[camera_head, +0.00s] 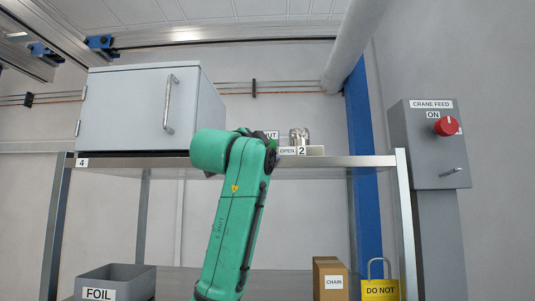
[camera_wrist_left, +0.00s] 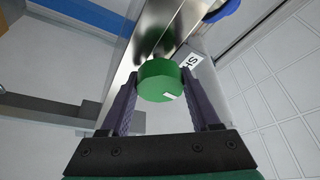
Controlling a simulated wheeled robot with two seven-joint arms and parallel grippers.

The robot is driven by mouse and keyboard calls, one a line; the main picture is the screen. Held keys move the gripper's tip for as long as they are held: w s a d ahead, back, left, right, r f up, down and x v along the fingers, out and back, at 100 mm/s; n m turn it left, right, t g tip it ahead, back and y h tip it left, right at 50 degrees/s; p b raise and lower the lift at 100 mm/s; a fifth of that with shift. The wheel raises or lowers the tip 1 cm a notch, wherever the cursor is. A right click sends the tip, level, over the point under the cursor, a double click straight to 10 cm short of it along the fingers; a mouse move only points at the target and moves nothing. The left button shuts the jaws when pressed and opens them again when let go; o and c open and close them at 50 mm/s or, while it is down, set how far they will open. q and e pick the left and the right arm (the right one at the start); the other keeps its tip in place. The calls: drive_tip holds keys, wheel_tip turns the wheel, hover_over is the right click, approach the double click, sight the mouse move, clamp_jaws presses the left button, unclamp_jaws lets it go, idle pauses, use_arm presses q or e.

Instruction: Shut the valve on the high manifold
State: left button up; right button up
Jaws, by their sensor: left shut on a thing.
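A green round valve knob (camera_wrist_left: 158,78) with a short white mark near its lower edge shows in the left wrist view. My left gripper (camera_wrist_left: 160,90) is shut on it, one dark finger on each side. A partly hidden label starting "SH" (camera_wrist_left: 191,61) lies just beyond the knob, beside a shiny metal body (camera_wrist_left: 160,25). In the head view my green left arm reaches up to the high shelf and hides the gripper and knob. Beside it show the shiny manifold part (camera_head: 299,137), an "OPEN" label (camera_head: 287,151) and a partly covered label ending "UT" (camera_head: 271,134). My right gripper is out of view.
A grey cabinet (camera_head: 125,105) stands on the high shelf (camera_head: 345,161), left of my arm. A grey crane feed box (camera_head: 430,150) with a red knob stands at right. Below are a FOIL bin (camera_head: 98,294), a CHAIN box (camera_head: 329,265) and a yellow padlock-shaped thing (camera_head: 380,290).

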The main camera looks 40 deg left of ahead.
use_arm(q)
drive_tip(key=shift+w+f+n+y, duration=0.15)
drive_tip(key=shift+n+y, duration=0.15)
drive_tip(key=shift+n, duration=0.35)
drive_tip(key=shift+s+f+n+y, duration=0.15)
drive_tip(key=shift+n+y, duration=0.15)
drive_tip(key=shift+n, duration=0.35)
drive_tip(key=shift+w, duration=0.1)
drive_tip(key=o, duration=1.4)
drive_tip(key=shift+r, duration=0.1)
drive_tip(key=shift+c, duration=0.2)
drive_tip(key=shift+r, duration=0.1)
drive_tip(key=shift+s+b, duration=0.25)
drive_tip(key=shift+b, duration=0.1)
